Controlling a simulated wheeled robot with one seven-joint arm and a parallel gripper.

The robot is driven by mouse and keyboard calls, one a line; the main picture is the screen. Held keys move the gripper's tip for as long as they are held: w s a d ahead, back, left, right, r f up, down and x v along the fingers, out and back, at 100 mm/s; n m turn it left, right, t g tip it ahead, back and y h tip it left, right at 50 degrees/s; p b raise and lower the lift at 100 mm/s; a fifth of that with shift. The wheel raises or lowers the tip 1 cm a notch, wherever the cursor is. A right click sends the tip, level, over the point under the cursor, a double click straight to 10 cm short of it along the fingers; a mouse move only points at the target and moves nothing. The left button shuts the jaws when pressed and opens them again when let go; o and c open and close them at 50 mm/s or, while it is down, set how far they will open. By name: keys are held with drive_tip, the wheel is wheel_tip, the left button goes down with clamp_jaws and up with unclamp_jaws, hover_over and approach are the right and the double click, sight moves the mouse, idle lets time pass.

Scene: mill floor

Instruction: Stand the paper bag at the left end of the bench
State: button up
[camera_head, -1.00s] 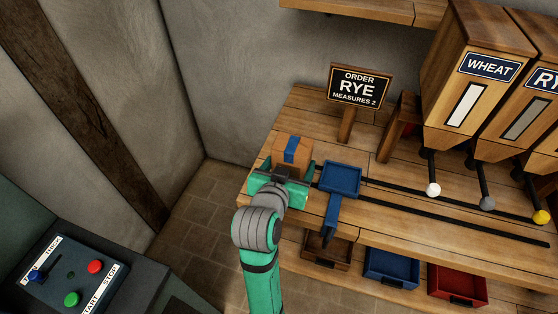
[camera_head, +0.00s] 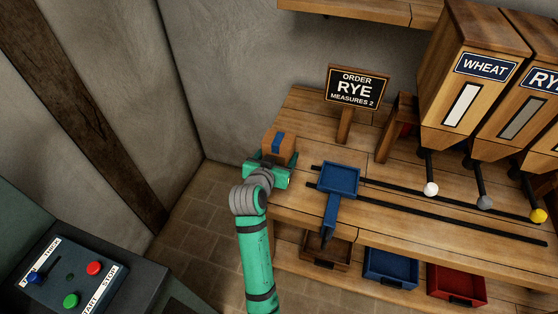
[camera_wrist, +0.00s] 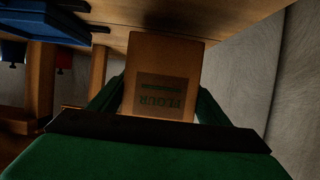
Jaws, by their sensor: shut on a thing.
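The paper bag (camera_head: 284,145) is brown with a blue stripe and is upright at the left end of the wooden bench (camera_head: 300,208). My gripper (camera_head: 268,172) is shut on it from the front. In the wrist view the bag (camera_wrist: 158,75) shows a printed FLOUR label, between the two green fingers of my gripper (camera_wrist: 160,100). Whether the bag's base touches the bench top is hidden behind my gripper.
A blue tray with a handle (camera_head: 340,180) sits at the left end of two black rails, right of the bag. An ORDER RYE sign (camera_head: 357,88) stands behind. Hoppers (camera_head: 475,75) are at right. A button panel (camera_head: 75,272) is at lower left.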

drive_tip(key=shift+s+f, duration=0.1)
drive_tip(key=shift+f, duration=1.2)
drive_tip(key=o, duration=1.4)
drive_tip(key=shift+f, duration=0.15)
drive_tip(key=shift+c, duration=0.2)
drive_tip(key=v, duration=1.2)
